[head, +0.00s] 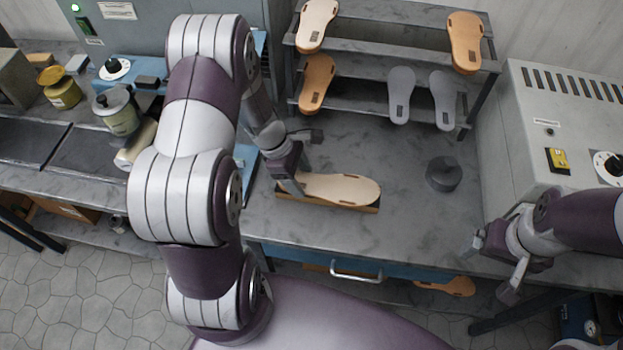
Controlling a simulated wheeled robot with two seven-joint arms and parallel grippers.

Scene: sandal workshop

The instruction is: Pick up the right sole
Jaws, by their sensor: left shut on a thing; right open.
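A pale sole (342,188) lies flat, level with the worktop, at the middle of the bench, over a darker brown-edged base (350,207). I cannot tell whether the sole and base touch. My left gripper (293,187) is shut on the left end of this pale sole, and its jaws cover that end. My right gripper (497,262) is open and empty near the front right edge of the bench, well apart from the sole. Which sole counts as the right one cannot be told from markings.
A grey rack (370,52) at the back holds a pale sole (316,22), two tan soles (316,82) (465,42) and two grey soles (401,92) (442,98). A dark round block (443,174) stands right of the held sole. A grey machine (540,110) bounds the right.

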